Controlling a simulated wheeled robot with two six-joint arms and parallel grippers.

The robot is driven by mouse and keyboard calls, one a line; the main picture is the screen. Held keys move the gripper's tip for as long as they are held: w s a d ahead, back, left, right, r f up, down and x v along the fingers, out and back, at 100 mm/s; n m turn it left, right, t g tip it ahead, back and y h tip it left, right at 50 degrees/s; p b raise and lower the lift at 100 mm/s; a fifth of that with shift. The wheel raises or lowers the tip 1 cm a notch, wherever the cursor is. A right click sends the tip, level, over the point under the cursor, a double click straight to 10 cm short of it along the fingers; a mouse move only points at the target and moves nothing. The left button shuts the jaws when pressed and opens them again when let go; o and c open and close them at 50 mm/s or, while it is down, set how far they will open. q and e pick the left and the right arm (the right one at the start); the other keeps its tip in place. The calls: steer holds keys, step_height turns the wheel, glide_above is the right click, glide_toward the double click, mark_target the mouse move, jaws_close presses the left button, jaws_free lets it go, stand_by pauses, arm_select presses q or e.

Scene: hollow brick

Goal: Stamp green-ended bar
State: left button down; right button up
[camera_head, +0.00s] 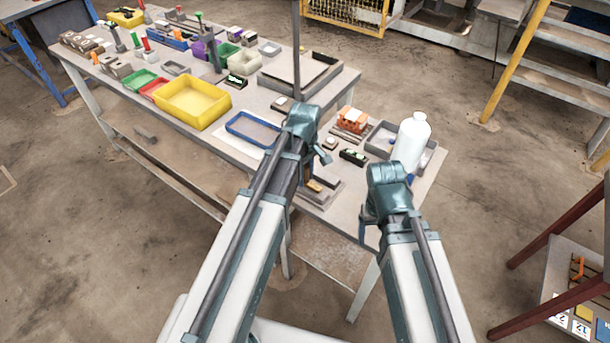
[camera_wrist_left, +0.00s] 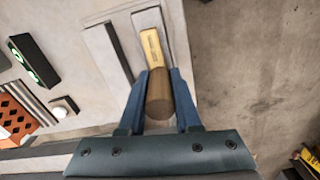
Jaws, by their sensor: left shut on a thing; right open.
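The black bar with green ends (camera_wrist_left: 33,60) lies at the left of the left wrist view. In the head view a small dark bar with green (camera_head: 353,156) lies on the bench, right of my left arm. My left gripper (camera_wrist_left: 158,75) is shut on a brown wooden handle (camera_wrist_left: 159,97), probably the stamp's. A brass-coloured piece (camera_wrist_left: 153,48) shows just beyond the handle over a grey block (camera_wrist_left: 147,20); whether they touch is unclear. My right gripper (camera_head: 363,225) is open at the bench's front edge, mostly hidden by its arm.
An orange brick-like block (camera_head: 352,121) and a white bottle (camera_head: 411,141) stand near the bench's right end, by a grey tray (camera_head: 380,139). A blue-rimmed tray (camera_head: 253,131) and yellow bin (camera_head: 193,100) lie to the left. A thin upright post (camera_head: 296,55) rises behind my left arm.

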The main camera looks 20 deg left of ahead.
mark_target(305, 166)
arm_select(q)
steer(key=shift+f+b, duration=0.55)
stand_by(1.3)
steer(key=shift+r, duration=0.1)
step_height(305, 166, up, 7)
steer(key=p, duration=0.7)
stand_by(0.8)
